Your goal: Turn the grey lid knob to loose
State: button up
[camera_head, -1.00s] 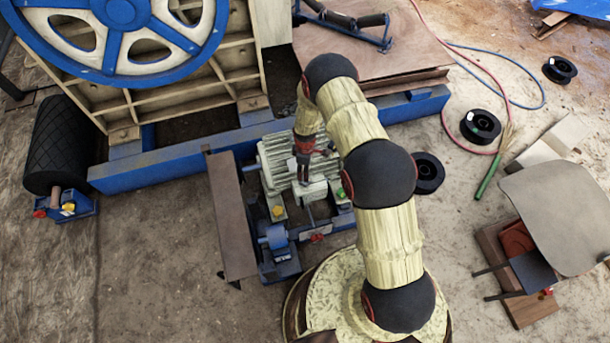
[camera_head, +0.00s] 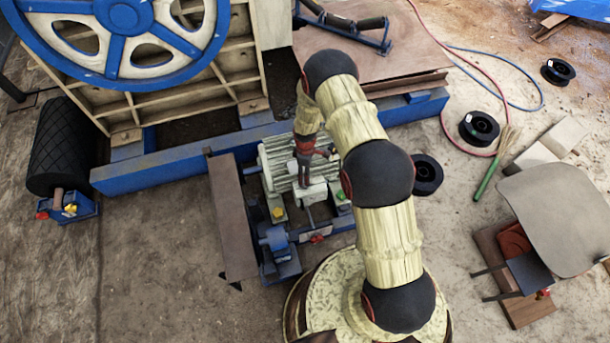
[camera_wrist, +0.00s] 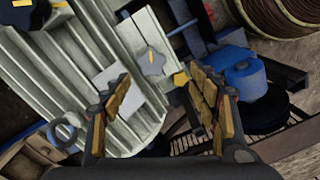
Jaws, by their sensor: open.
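The grey lid knob (camera_wrist: 152,61) is a small star-shaped knob on the pale terminal box of the ribbed grey motor. In the wrist view it lies just beyond the gap between my fingertips. My gripper (camera_wrist: 160,76) is open and empty, one finger on each side of that gap, apart from the knob. In the head view my gripper (camera_head: 304,178) hangs over the motor (camera_head: 278,165), above the box, and the knob cannot be made out there. Which way the knob is set cannot be told.
A yellow knob (camera_wrist: 181,79) sits close beside the grey one. A blue cylindrical part (camera_wrist: 245,75) is to the right. In the head view a brown plate (camera_head: 232,215) stands left of the motor, and a blue beam (camera_head: 180,162) runs behind it.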

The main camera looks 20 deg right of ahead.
jog(key=f+m+p, duration=0.2)
jog(key=shift+s+f+m, duration=0.1)
jog(key=shift+s+m, duration=0.1)
jog(key=shift+m, duration=0.1)
jog(key=shift+w+f+m, duration=0.25)
jog(key=shift+m, duration=0.35)
jog(key=shift+w+m, duration=0.35)
jog(key=shift+m, duration=0.25)
jog(key=shift+w+m, duration=0.25)
jog(key=shift+m, duration=0.35)
jog(key=shift+m+t, duration=0.3)
jog(key=shift+m, duration=0.2)
notch_tip(320, 180, down, 8)
jog(key=shift+r+b, duration=0.1)
jog(key=shift+b, duration=1.1)
jog(key=shift+c, duration=0.2)
